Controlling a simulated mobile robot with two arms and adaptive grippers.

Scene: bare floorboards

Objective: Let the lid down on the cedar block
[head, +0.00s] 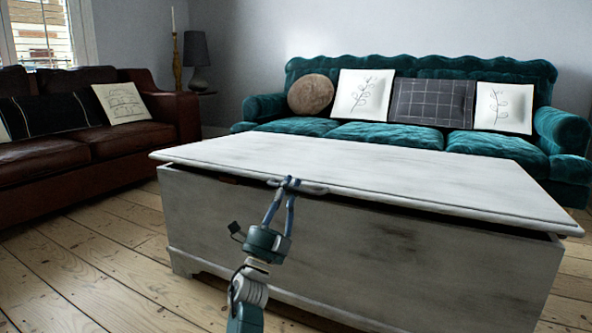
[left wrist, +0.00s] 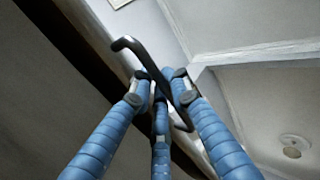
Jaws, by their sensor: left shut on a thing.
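The whitewashed chest (head: 370,245) stands on the floor in the middle of the head view. Its lid (head: 350,170) is slightly raised, with a narrow dark gap below its front edge. My left gripper (head: 288,184) is at that front edge, shut on the lid's handle (head: 315,188). In the left wrist view the dark bar of the handle (left wrist: 128,43) runs between the blue fingers of my left gripper (left wrist: 165,85). I cannot make out the cedar block; the chest's inside is hidden by the lid and front wall. My right gripper is not in view.
A teal sofa (head: 375,133) with cushions stands close behind the chest. A brown leather sofa (head: 70,160) is at the left. A dark lamp (head: 197,62) stands in the corner. Bare floorboards (head: 90,250) are clear at the front left.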

